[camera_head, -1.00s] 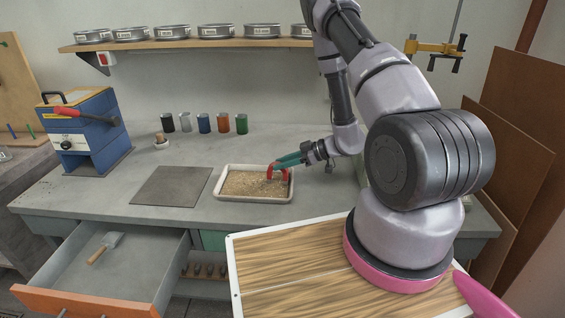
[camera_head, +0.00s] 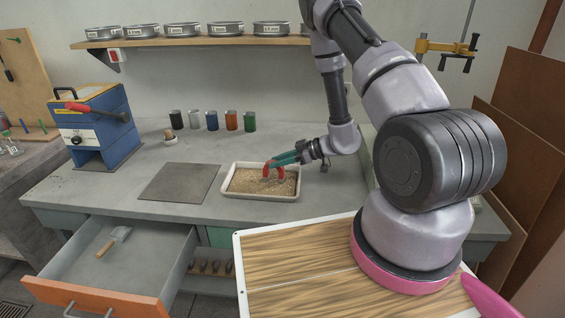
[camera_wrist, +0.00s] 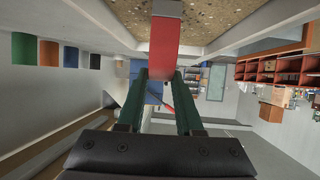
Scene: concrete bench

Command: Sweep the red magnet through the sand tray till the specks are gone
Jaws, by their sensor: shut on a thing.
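The red horseshoe magnet (camera_head: 267,168) is held in my gripper (camera_head: 284,159), whose green fingers are shut on it. In the head view the magnet's ends reach down to the sand; whether they are in it or just above it I cannot tell. The sand tray (camera_head: 232,193) is pale-rimmed, filled with tan sand, and sits on the bench. In the wrist view the red magnet (camera_wrist: 165,45) stands out from between the green fingers, with speckled sand behind it at the top. Dark specks show in that sand (camera_wrist: 215,15).
A flat dark plate (camera_head: 180,183) lies left of the tray. Several coloured cups (camera_head: 212,121) stand behind it. A blue box with a red lever (camera_head: 95,125) is at left. Below, an open drawer (camera_head: 150,245) holds a brush (camera_head: 113,241). Bare bench lies around the tray.

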